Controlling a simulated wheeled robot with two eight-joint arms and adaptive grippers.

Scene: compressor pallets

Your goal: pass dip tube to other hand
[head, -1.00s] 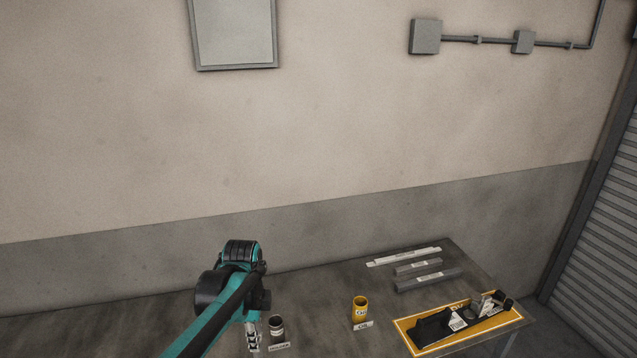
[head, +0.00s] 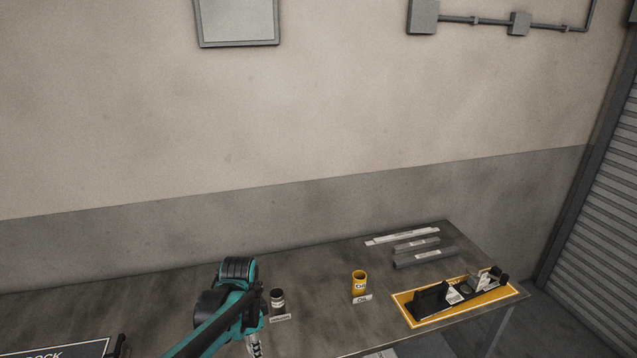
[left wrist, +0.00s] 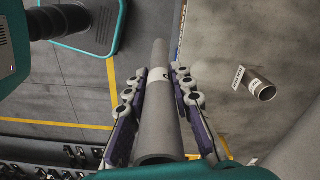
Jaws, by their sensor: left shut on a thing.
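The dip tube (left wrist: 161,125) is a long grey pipe with a white band, seen in the left wrist view. It lies between the fingers of my left gripper (left wrist: 158,82), which is shut on it, and runs away from the wrist past the fingertips. In the head view my left gripper (head: 255,345) is at the bottom edge, in front of the workbench, and the tube cannot be made out there. My right gripper is not in view.
The workbench (head: 330,285) holds a dark cup (head: 278,302), a yellow OIL cup (head: 359,284), grey labelled tubes (head: 425,258) at the back and a yellow-edged mat (head: 408,312) with a black fixture (head: 455,297). A DOCK sign (head: 60,353) shows bottom left.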

